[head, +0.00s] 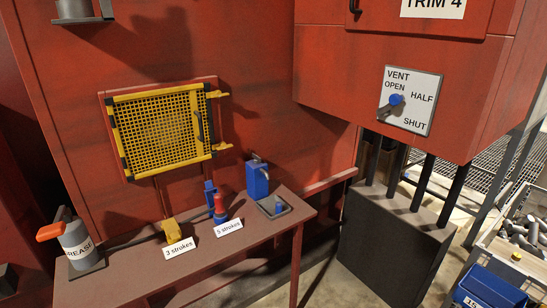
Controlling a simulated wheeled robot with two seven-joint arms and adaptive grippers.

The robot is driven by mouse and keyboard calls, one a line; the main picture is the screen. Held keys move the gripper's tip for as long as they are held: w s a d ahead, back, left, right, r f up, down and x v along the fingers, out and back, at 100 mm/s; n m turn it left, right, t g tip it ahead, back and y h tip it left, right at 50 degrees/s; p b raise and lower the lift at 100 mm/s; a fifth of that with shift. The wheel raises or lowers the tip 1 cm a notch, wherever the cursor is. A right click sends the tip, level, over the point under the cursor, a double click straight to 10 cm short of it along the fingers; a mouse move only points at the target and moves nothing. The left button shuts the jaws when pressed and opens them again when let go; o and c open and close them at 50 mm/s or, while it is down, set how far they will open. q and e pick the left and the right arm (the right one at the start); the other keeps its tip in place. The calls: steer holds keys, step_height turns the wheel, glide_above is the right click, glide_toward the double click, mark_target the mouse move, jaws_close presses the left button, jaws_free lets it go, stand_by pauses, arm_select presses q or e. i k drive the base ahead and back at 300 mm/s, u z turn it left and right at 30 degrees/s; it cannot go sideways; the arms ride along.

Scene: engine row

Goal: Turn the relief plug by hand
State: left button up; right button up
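No label in view names the relief plug, so I cannot tell for sure which part it is. Neither of my grippers shows in the head view.
The narrow red bench (130,279) holds a GREASE can (76,243), a yellow pump (172,231) marked 3 strokes, a red and blue pump (219,208) marked 5 strokes, and a blue can (257,180). A yellow mesh guard (159,132) is on the wall behind. A blue bin (487,288) stands lower right.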

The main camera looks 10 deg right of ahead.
mark_target(258, 160)
steer(key=z, duration=0.2)
steer(key=i, duration=1.5)
steer(key=u, duration=0.85)
